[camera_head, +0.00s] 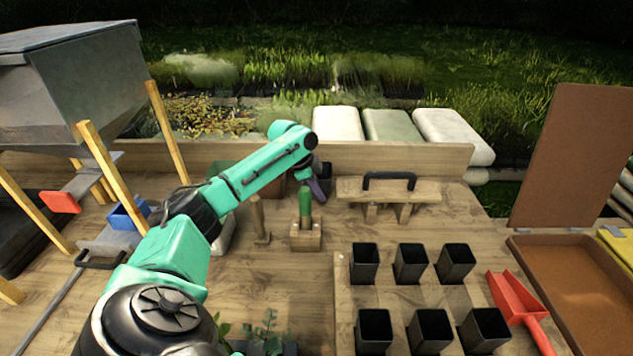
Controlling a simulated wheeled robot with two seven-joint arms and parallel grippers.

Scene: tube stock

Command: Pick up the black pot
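Several square black pots stand upright and empty in two rows on a wooden board (400,298) at the front right; one is the back-left pot (364,263), another the front-right pot (485,330). My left arm reaches across from the lower left, and my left gripper (318,188) points down near the back of the bench, well behind and left of these pots. A dark shape (326,176) right beside the gripper may be another black pot, mostly hidden. The gripper's fingers are seen edge-on, so its opening is unclear. My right gripper is not in view.
A green-handled tool (305,204) stands in a wooden block (305,239) close below my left gripper. A wooden stand with a black handle (388,182) is to its right. A red scoop (517,300) and a brown tray (515,245) lie at right. A grey hopper (75,85) stands left.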

